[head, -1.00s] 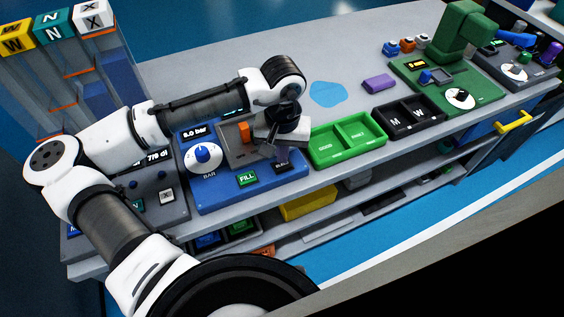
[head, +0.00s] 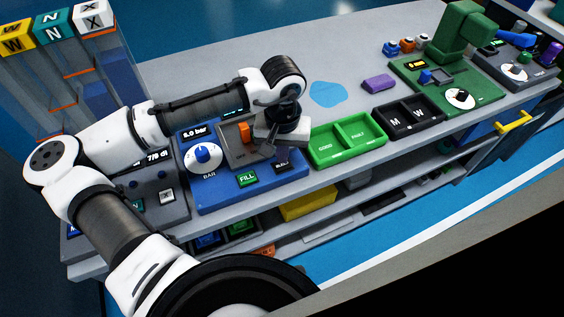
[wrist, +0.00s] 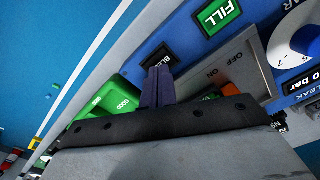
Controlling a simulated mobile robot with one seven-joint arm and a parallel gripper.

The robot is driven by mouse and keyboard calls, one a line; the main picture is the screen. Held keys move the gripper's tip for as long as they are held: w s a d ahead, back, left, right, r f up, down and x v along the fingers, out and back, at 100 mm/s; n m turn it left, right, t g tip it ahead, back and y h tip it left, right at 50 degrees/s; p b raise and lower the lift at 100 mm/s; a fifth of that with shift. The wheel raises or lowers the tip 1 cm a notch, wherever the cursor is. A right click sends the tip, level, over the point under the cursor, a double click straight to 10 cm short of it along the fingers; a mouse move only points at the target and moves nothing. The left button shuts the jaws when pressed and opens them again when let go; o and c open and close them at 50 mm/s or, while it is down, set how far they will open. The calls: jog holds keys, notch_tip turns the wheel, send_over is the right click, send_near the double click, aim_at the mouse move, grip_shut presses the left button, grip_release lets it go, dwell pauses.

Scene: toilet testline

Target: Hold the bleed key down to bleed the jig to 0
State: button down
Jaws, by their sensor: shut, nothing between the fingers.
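The blue jig panel (head: 215,190) carries the dark bleed key (head: 282,163) at its front right, next to the green FILL key (head: 247,179). In the wrist view the bleed key (wrist: 158,57) has its label partly covered by my fingertips. My gripper (head: 273,150) is shut and empty, pointing down at the key; in the wrist view its fingers (wrist: 157,76) overlap the key's near edge. Whether they touch it I cannot tell. The pressure display (head: 194,132) seems to read 5.0 bar, its first digit unclear.
A blue-and-white BAR dial (head: 203,155) sits left of the fixture. A green two-part tray (head: 345,142) stands close to the right of the panel, then a black tray (head: 407,117). A purple block (head: 380,82) lies behind.

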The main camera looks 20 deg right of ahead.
jog(key=shift+f, duration=0.1)
dwell(0.3)
jog(key=shift+f+b, duration=0.65)
jog(key=shift+f, duration=0.25)
jog(key=shift+r, duration=0.1)
dwell(1.2)
notch_tip(320, 180, up, 6)
jog(key=p, duration=0.6)
jog(key=shift+r, duration=0.2)
jog(key=shift+f, duration=0.1)
